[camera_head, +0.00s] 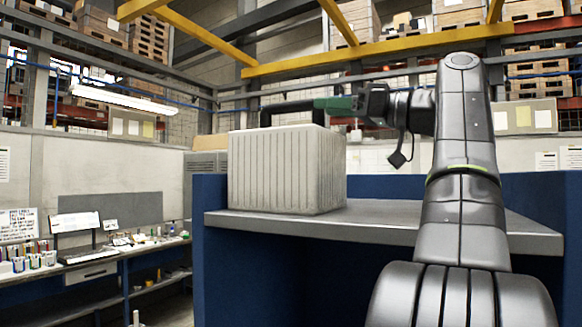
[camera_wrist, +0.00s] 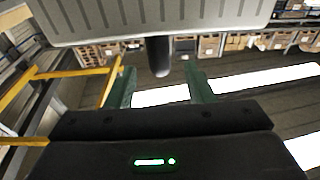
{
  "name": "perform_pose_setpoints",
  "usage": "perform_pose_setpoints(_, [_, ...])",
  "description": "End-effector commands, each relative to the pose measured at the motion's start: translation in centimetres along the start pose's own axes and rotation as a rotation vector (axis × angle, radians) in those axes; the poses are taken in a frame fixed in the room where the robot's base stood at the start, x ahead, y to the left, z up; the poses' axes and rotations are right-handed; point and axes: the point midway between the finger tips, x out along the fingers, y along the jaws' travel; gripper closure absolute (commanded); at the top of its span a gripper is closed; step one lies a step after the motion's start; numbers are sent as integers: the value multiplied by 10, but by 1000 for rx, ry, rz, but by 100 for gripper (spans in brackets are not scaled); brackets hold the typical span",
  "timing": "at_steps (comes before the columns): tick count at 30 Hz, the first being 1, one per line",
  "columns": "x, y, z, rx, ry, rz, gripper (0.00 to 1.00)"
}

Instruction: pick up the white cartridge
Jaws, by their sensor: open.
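The white cartridge (camera_head: 285,168) is a ribbed, boxy block standing upright on a grey shelf (camera_head: 420,228). A black handle (camera_head: 287,106) arches over its top. My gripper (camera_head: 322,104) reaches in from the right, above the cartridge, at the right end of the handle. In the wrist view my gripper (camera_wrist: 162,78) shows two green fingers spread apart. The ribbed cartridge (camera_wrist: 160,16) fills the top of that view, and the dark handle (camera_wrist: 159,55) shows end-on in line with the gap between the fingers. Whether a finger touches the handle I cannot tell.
Blue panels (camera_head: 210,240) stand below and behind the shelf. The shelf right of the cartridge is bare. A workbench with small bottles (camera_head: 35,262) stands at the left. Yellow beams (camera_head: 385,50) and racks with boxes are overhead and behind.

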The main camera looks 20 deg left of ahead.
Motion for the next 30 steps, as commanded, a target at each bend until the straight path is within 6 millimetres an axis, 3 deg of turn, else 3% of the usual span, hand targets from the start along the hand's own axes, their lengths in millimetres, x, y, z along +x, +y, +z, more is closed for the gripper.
perform_pose_setpoints(3, [13, 0, -1, 2, 0, -2, 52])
perform_pose_setpoints(11, [25, 0, -1, 1, 1, 0, 52])
perform_pose_setpoints(21, [64, 1, -2, 1, 0, -2, 52])
perform_pose_setpoints(30, [72, 2, 0, 0, 0, 2, 52])
